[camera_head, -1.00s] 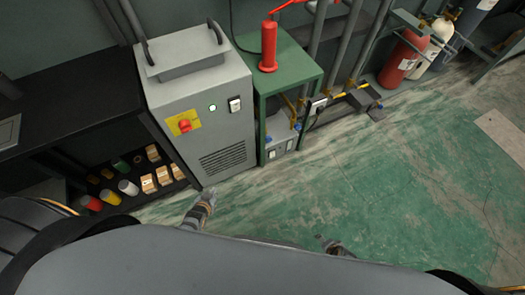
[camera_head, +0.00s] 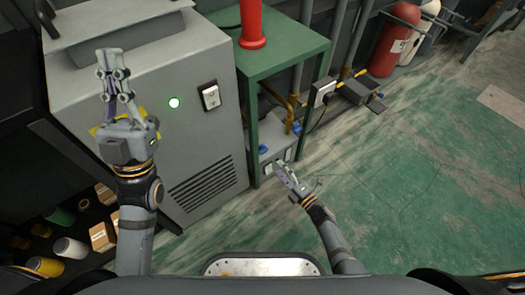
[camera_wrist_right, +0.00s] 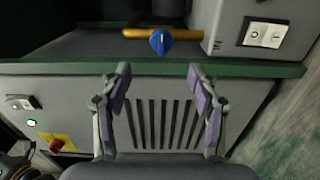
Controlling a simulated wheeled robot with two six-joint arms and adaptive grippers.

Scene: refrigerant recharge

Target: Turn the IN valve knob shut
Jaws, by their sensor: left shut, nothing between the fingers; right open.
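A blue knob (camera_wrist_right: 161,41) sits on a yellow pipe, ahead of my right fingers in the right wrist view. Two small blue knobs, one lower left (camera_head: 264,149) and one upper right (camera_head: 296,127), show by the green stand in the head view. I cannot read a label telling which is IN. My right gripper (camera_head: 287,177) is open and empty in front of the stand; its spread fingers also show in the right wrist view (camera_wrist_right: 158,76), apart from the knob. My left gripper (camera_head: 112,64) is shut and empty, raised in front of the grey cabinet.
The grey cabinet (camera_head: 205,150) stands left of the green stand (camera_head: 290,58), which carries a red cylinder (camera_head: 252,25). A grey box with a white switch (camera_wrist_right: 265,35) is beside the knob. A red tank (camera_head: 395,40) stands behind. Green floor (camera_head: 430,190) at right is clear.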

